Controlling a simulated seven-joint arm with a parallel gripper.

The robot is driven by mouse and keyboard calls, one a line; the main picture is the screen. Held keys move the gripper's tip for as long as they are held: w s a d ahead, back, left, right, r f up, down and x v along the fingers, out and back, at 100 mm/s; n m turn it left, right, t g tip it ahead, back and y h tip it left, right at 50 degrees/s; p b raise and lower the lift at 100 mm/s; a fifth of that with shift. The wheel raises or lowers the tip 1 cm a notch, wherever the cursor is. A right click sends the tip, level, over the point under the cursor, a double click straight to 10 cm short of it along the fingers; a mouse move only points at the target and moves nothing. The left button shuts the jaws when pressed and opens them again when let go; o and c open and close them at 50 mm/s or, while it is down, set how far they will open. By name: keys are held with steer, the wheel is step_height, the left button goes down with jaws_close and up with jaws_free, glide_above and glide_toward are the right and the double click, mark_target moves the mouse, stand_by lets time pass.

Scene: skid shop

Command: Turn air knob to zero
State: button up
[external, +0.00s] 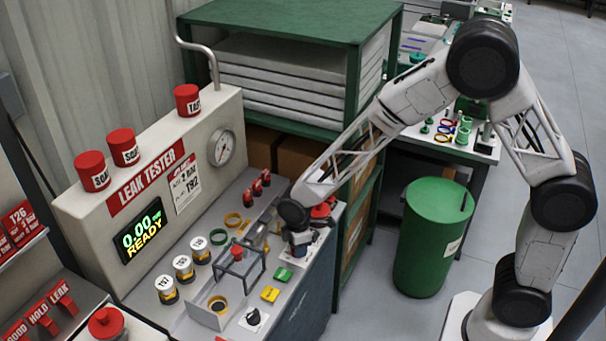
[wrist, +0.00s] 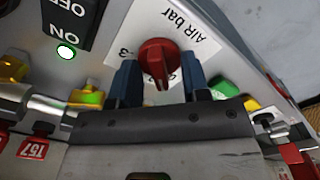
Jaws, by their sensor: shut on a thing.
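The air knob (wrist: 157,58) is red with a pointed grip, on a white plate marked "AIR bar" (wrist: 182,22) in the wrist view. Its pointer end faces down in the picture, over the plate's scale, where a 3 shows at the left; other marks are hidden. My gripper (wrist: 161,85) has its two blue fingers on either side of the knob, shut on it. In the external view my gripper (external: 299,248) is low over the right end of the bench, and the knob is hidden behind it.
The leak tester (external: 75,215) reads "0.00 READY" on its display (external: 143,230). A green drum (external: 432,240) stands on the floor at right.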

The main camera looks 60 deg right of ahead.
steer(key=shift+s+d+f, duration=0.15)
steer(key=shift+s+f, duration=0.1)
steer(key=shift+f, duration=0.3)
steer(key=shift+o, duration=1.3)
steer(key=shift+r, duration=0.15)
steer(key=shift+w+r, duration=0.15)
steer(key=shift+r, duration=0.8)
steer(key=shift+w+r, duration=0.1)
steer(key=shift+r, duration=2.95)
